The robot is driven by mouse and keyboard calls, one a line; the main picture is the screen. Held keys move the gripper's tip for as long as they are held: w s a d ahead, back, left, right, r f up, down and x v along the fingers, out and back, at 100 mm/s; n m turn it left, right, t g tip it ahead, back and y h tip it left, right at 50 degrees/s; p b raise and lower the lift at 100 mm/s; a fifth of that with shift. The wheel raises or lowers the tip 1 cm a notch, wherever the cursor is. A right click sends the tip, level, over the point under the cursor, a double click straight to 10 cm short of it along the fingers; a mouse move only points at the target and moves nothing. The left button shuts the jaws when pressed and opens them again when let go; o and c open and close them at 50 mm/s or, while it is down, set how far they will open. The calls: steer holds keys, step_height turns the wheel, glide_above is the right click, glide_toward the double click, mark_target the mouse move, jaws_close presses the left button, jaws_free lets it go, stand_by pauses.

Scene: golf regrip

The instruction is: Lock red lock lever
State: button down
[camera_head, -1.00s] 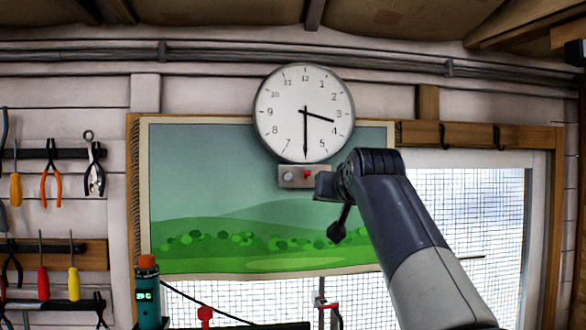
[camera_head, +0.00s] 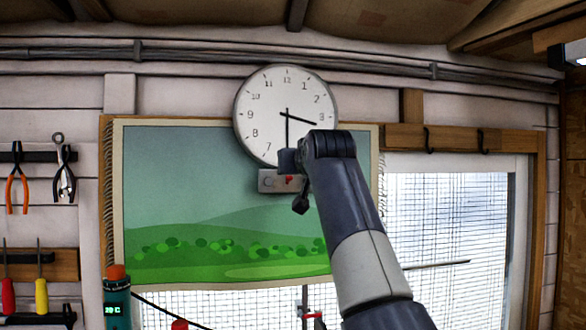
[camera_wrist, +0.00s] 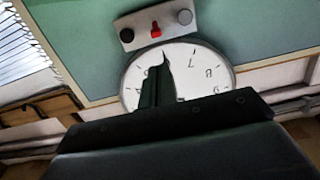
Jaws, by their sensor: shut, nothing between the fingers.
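A small grey panel (camera_head: 265,187) hangs just under the wall clock in the head view, with a short red lever (camera_head: 289,180) on it. In the wrist view, which is turned upside down, the panel (camera_wrist: 134,41) shows at the top. The red lever (camera_wrist: 155,29) stands there between a black knob (camera_wrist: 126,34) and a grey knob (camera_wrist: 184,17). My gripper (camera_wrist: 163,58) is shut and empty, its dark fingers in front of the clock face, apart from the lever in the picture. In the head view my arm's end covers part of the panel's upper edge; the fingertips cannot be made out.
The round clock (camera_head: 270,105) is above the panel, over a green landscape hanging (camera_head: 180,200). Pliers (camera_head: 62,170) and screwdrivers (camera_head: 41,295) hang at left. A teal bottle (camera_head: 117,305) stands lower left. Red parts (camera_head: 313,314) show at the bottom edge. A meshed window (camera_head: 450,220) is at right.

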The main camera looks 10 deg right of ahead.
mark_target(288, 180)
steer(key=w+p, duration=0.4)
steer(key=w, duration=0.5)
steer(key=shift+w+f+p, duration=0.25)
steer(key=shift+f+p, duration=0.05)
steer(key=shift+f, duration=0.15)
steer(key=shift+f+b, duration=0.15)
steer(key=shift+b, duration=0.15)
steer(key=shift+s+t+b, duration=0.1)
steer(key=shift+t+b, duration=0.4)
steer(key=shift+b, duration=0.05)
steer(key=shift+s+f+t+b, duration=0.15)
steer(key=shift+f+t+b, duration=0.1)
steer(key=shift+t+b, duration=0.95)
